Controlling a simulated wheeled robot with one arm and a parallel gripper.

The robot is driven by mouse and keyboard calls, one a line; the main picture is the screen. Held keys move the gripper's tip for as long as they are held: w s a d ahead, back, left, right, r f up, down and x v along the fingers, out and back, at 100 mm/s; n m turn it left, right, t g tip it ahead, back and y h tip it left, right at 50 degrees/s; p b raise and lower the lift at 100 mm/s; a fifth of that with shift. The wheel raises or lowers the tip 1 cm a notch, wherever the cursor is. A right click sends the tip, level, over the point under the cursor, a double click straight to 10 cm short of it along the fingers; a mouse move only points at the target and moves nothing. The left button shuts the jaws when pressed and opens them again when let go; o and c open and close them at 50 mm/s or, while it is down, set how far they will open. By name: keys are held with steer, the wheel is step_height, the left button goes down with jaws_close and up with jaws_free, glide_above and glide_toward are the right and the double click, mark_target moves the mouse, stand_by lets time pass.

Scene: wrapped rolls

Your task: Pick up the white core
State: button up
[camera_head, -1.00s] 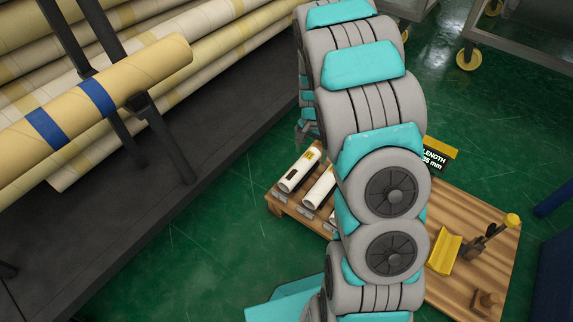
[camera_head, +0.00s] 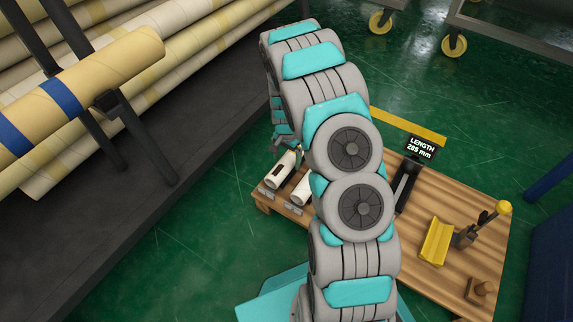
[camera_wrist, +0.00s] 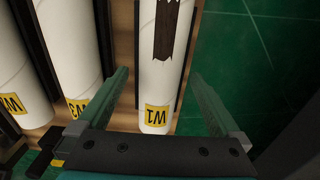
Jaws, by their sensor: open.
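White cores with yellow labels lie side by side on a wooden bench. In the wrist view, the nearest to my gripper (camera_wrist: 160,73) is a white core (camera_wrist: 155,85) with a dark brown ragged patch and a label that reads like an upside-down W1. It lies between my two open fingers, with space on both sides; I cannot tell the height gap. A second white core (camera_wrist: 75,60) and a third white core (camera_wrist: 20,80) lie to its left. In the head view, two white cores (camera_head: 284,165) (camera_head: 302,190) show beside my arm, which hides the rest.
The wooden bench (camera_head: 455,195) also carries a yellow V-shaped holder (camera_head: 436,241), a yellow-knobbed tool (camera_head: 466,237) and a small wooden block (camera_head: 481,291). A length display (camera_head: 421,148) stands behind. A dark rack with large wrapped rolls (camera_head: 90,80) is at left. Green floor lies between.

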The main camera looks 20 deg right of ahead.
steer(key=shift+f, duration=0.65)
steer(key=shift+c, duration=0.2)
steer(key=c, duration=1.5)
steer(key=shift+r, duration=0.15)
